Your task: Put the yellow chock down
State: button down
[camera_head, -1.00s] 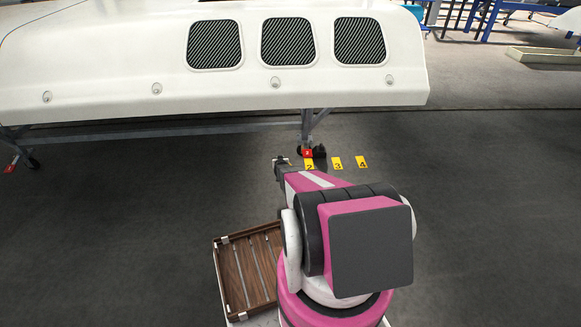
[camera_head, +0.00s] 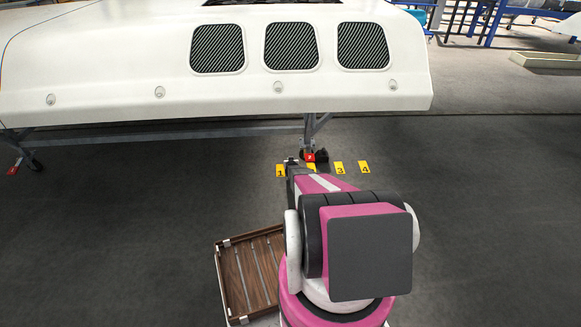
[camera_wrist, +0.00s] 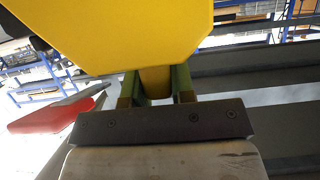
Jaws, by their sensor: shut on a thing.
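The yellow chock (camera_wrist: 130,30) fills the upper left of the wrist view, large and close to the camera. My gripper (camera_wrist: 156,82) is shut on a narrow yellow part below its broad face. In the head view my gripper (camera_head: 291,162) is small, near the caster under the white body. It is just right of the yellow floor marker 1 (camera_head: 281,171). I cannot make out the chock in the head view. The wrist view does not show whether the chock touches the floor.
Yellow markers 3 (camera_head: 340,168) and 4 (camera_head: 364,167) lie to the right; marker 2 is partly hidden by my arm. A caster with a red part (camera_head: 309,157) stands close by. The white body (camera_head: 150,60) overhangs behind. A wooden tray (camera_head: 235,290) is at lower left.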

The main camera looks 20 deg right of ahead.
jog(key=shift+f, duration=1.8)
jog(key=shift+f, duration=0.15)
jog(key=c, duration=1)
grip_release()
jog(key=shift+o, duration=0.2)
jog(key=v, duration=1.2)
jog(key=s+a+r+n+g+y, duration=0.1)
jog(key=s+a+r+g, duration=0.1)
jog(key=s+a+r, duration=0.55)
jog(key=s+a+r+g+y, duration=0.1)
jog(key=s+a+r+g, duration=0.3)
jog(key=r, duration=0.7)
jog(key=s+a+r+n+g+y, duration=0.1)
jog(key=s+a+r, duration=0.55)
jog(key=r, duration=0.25)
jog(key=s+a+r+g, duration=0.3)
jog(key=s+r, duration=0.5)
jog(key=s, duration=0.4)
jog(key=s+a+r+n+g, duration=0.1)
jog(key=s+a+r+g, duration=0.2)
jog(key=s+a+r, duration=0.2)
jog(key=s+r, duration=0.3)
jog(key=s, duration=0.4)
jog(key=shift+s+r+y, duration=0.3)
jog(key=shift+y, duration=0.1)
